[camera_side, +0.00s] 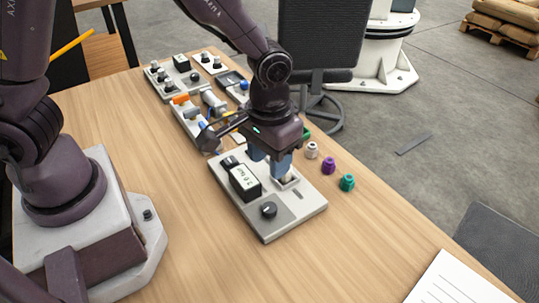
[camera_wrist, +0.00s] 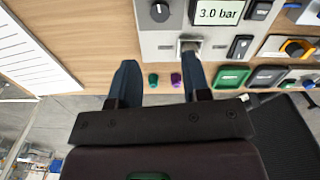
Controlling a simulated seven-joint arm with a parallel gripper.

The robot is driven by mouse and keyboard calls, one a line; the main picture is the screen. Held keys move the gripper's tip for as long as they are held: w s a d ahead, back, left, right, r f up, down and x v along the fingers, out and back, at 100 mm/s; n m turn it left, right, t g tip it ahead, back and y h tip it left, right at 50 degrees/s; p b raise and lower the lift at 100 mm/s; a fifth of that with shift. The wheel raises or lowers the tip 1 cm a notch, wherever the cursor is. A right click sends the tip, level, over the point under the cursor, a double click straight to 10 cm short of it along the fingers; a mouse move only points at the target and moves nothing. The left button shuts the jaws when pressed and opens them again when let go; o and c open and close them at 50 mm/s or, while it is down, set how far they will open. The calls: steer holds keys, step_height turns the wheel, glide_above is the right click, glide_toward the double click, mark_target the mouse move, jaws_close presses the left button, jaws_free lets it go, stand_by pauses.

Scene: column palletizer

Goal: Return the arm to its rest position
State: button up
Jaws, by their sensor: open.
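My gripper (camera_side: 269,166) hangs low over the near light-grey panel (camera_side: 284,218), its two blue fingers pointing down and apart. In the wrist view my gripper (camera_wrist: 159,62) is also open, with nothing visible between the fingers. The panel carries a display (camera_side: 245,182) that reads 3.0 bar in the wrist view (camera_wrist: 219,12), and a black knob (camera_side: 268,210). A small metal fitting (camera_wrist: 188,46) on the panel lies just beyond one fingertip. I cannot tell whether the finger touches it. No rest position is marked in view.
White (camera_side: 312,150), purple (camera_side: 328,166) and teal (camera_side: 347,183) knobs stand along the table's right edge. More control panels (camera_side: 180,75) crowd the table behind my gripper. A dark chair (camera_side: 318,40) stands beyond the edge. A paper sheet (camera_side: 455,282) lies front right. The front wood is clear.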

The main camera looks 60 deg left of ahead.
steer(key=s+a+r+t, duration=0.2)
steer(key=s+a+r, duration=0.1)
steer(key=r, duration=0.3)
steer(key=s+a+r+m+t, duration=0.1)
steer(key=s+a+r, duration=0.3)
steer(key=r, duration=0.2)
steer(key=s+a+r+t, duration=0.2)
steer(key=s+a+r, duration=0.2)
steer(key=r, duration=0.3)
steer(key=shift+s+a+m+t, duration=0.25)
steer(key=shift+s+m+t, duration=0.05)
steer(key=shift+m, duration=0.1)
steer(key=shift+r, duration=0.1)
steer(key=shift+c, duration=0.4)
stand_by(2.4)
